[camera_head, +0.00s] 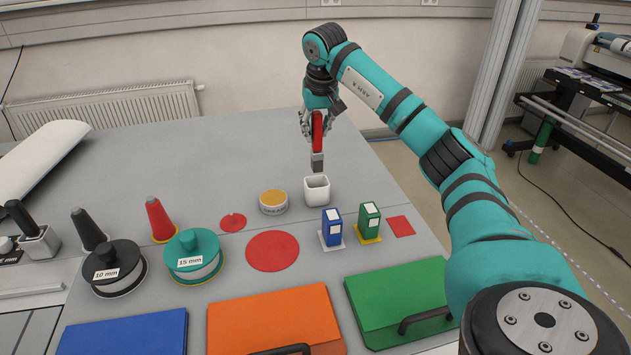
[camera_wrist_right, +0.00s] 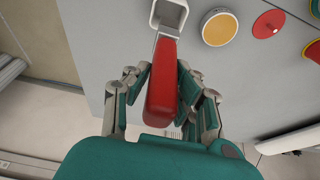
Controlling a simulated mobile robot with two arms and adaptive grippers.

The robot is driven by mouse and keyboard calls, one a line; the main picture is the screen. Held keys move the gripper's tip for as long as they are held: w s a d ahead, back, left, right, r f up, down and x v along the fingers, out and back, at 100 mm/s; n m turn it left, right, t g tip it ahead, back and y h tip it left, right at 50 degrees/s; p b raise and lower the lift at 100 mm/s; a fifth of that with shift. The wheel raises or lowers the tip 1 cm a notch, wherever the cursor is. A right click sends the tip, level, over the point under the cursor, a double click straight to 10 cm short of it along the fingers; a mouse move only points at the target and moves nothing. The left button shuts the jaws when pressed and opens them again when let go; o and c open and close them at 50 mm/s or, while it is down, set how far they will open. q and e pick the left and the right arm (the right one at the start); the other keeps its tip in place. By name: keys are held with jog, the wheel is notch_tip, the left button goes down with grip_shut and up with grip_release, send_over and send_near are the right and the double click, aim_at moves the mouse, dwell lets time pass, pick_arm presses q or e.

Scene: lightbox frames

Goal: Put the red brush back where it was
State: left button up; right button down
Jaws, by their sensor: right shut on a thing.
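The red brush (camera_head: 317,132) hangs upright in my right gripper (camera_head: 315,118), with its grey bristle end pointing down. In the right wrist view its red handle (camera_wrist_right: 161,85) is between the fingers of the right gripper (camera_wrist_right: 160,88). A white square cup (camera_head: 317,190) stands on the table just below the brush. The brush's lower end is above the cup's rim or slightly behind it; I cannot tell which. The cup also shows at the top of the right wrist view (camera_wrist_right: 170,14). My left gripper is not in view.
Next to the cup are a yellow-topped round tin (camera_head: 273,202), a blue box (camera_head: 332,228) and a green box (camera_head: 369,222). Orange (camera_head: 275,322) and green (camera_head: 400,300) cases are in front. The table behind the cup is clear.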

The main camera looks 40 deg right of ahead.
aim_at(316, 162)
jog(key=shift+f, duration=0.2)
notch_tip(316, 162, down, 4)
jog(key=shift+s+p, duration=0.1)
jog(key=shift+p, duration=0.3)
jog(key=shift+a+f, duration=0.1)
jog(key=shift+f, duration=0.2)
notch_tip(316, 162, down, 4)
jog(key=shift+f+p, duration=0.15)
jog(key=shift+p, duration=0.3)
jog(key=shift+f, duration=0.15)
jog(key=c, duration=1.1)
grip_release()
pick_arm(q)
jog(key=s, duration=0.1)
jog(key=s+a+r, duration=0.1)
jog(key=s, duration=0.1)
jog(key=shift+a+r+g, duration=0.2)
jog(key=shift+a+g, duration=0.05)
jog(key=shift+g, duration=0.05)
